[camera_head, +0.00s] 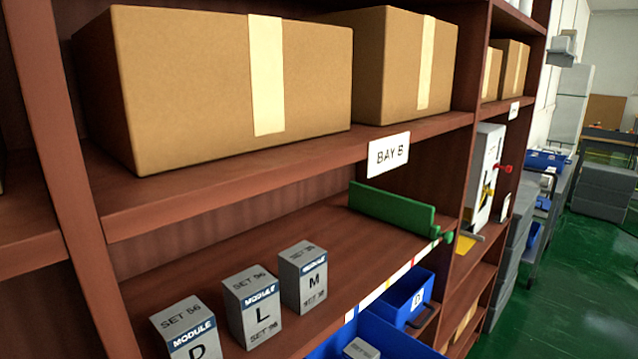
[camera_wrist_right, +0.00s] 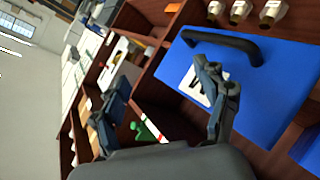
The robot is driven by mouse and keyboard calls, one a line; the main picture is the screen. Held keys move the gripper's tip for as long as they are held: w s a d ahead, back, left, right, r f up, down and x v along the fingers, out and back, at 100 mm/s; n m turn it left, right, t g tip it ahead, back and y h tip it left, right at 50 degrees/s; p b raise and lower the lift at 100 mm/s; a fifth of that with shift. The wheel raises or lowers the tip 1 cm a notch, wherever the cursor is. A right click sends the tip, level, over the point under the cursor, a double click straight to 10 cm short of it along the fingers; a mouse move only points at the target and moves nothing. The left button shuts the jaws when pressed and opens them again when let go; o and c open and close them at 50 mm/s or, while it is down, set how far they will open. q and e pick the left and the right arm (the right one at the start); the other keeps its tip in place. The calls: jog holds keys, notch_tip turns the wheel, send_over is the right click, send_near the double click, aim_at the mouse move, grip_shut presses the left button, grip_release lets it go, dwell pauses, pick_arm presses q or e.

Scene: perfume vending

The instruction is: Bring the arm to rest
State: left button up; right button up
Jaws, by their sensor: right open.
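My right gripper (camera_wrist_right: 163,84) shows in the right wrist view, with its two dark fingers spread apart and nothing between them. One finger overlaps a blue panel with a black handle (camera_wrist_right: 225,42) behind it; I cannot tell if they touch. Neither gripper shows in the head view. There, grey module boxes D (camera_head: 183,332), L (camera_head: 252,308) and M (camera_head: 304,278) stand upright in a row on the middle shelf.
Large cardboard boxes (camera_head: 190,90) fill the shelf above. Blue bins (camera_head: 408,298) sit below, one holding a grey box (camera_head: 360,349). Green floor (camera_head: 575,285) is open at right.

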jog(key=s+a+f+m+g+y, duration=0.2)
jog(key=s+a+f+g, duration=0.25)
jog(key=s, duration=0.45)
jog(key=s+a+f+m+g+y, duration=0.25)
jog(key=s+a+f+g, duration=0.2)
jog(key=s, duration=0.45)
notch_tip(320, 180, down, 26)
jog(key=g, duration=0.1)
jog(key=s+d+f+g, duration=0.1)
jog(key=s+d+f, duration=0.2)
jog(key=s+f, duration=1.3)
jog(key=shift+s+d+f, duration=0.2)
jog(key=shift+s, duration=0.6)
jog(key=shift+n, duration=0.25)
